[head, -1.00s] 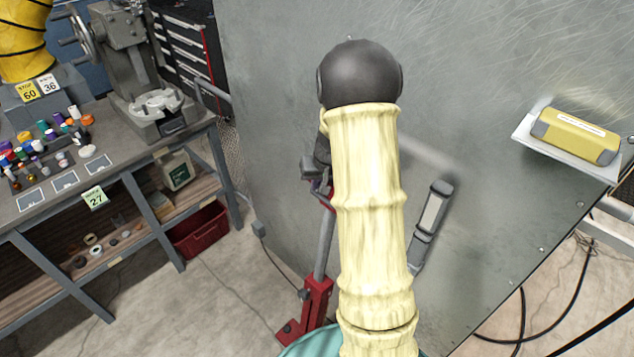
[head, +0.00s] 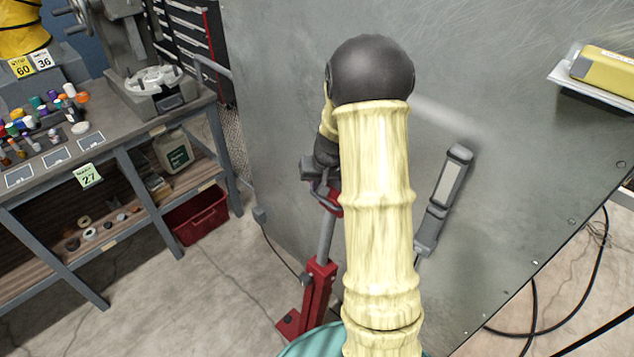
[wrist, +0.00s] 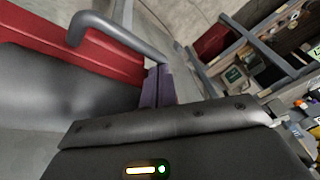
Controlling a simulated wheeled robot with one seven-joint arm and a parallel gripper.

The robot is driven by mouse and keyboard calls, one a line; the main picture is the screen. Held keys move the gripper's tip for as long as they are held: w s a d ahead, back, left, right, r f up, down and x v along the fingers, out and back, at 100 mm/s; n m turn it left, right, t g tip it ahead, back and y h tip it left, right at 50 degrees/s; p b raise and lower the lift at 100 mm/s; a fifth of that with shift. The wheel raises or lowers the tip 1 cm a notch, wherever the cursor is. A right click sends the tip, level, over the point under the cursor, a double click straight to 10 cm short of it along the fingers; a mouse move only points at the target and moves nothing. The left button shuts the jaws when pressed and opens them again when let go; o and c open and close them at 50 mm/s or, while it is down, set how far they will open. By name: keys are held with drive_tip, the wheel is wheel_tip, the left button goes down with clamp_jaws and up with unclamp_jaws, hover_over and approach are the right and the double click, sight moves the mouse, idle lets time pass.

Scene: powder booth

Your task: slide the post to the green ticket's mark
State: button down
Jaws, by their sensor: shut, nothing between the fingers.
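A grey post (head: 326,238) stands on a red foot (head: 307,298) beside the big metal panel, with a red collar near its top. The green ticket (head: 88,176), reading 27, hangs on the front edge of the workbench at left. My gripper (head: 322,187) is at the collar, partly hidden behind my arm. In the wrist view my gripper's purple fingers (wrist: 158,86) are shut and empty, close beside a bent grey handle (wrist: 112,36) on a red part (wrist: 40,32). I cannot tell whether they touch it. No mark scale is readable.
The workbench (head: 60,185) at left holds a small press, several coloured bottles, and yellow 60 and white 36 tickets. A red bin (head: 196,215) sits beneath it. The metal panel (head: 500,100) fills the right. Black cables (head: 570,315) lie on the floor at lower right.

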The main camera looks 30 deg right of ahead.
drive_tip(key=shift+r, duration=0.1)
idle(0.3)
drive_tip(key=shift+r+p, duration=0.3)
drive_tip(key=shift+p, duration=0.05)
drive_tip(key=p+v, duration=0.5)
drive_tip(key=v, duration=0.4)
drive_tip(key=shift+s, duration=0.3)
drive_tip(key=s+a+r+n+g, duration=0.1)
drive_tip(key=s+a+r+n, duration=0.2)
drive_tip(key=s+a, duration=1)
drive_tip(key=s, duration=0.4)
drive_tip(key=shift+s+a+r+h, duration=0.25)
drive_tip(key=shift+a+r+h, duration=0.15)
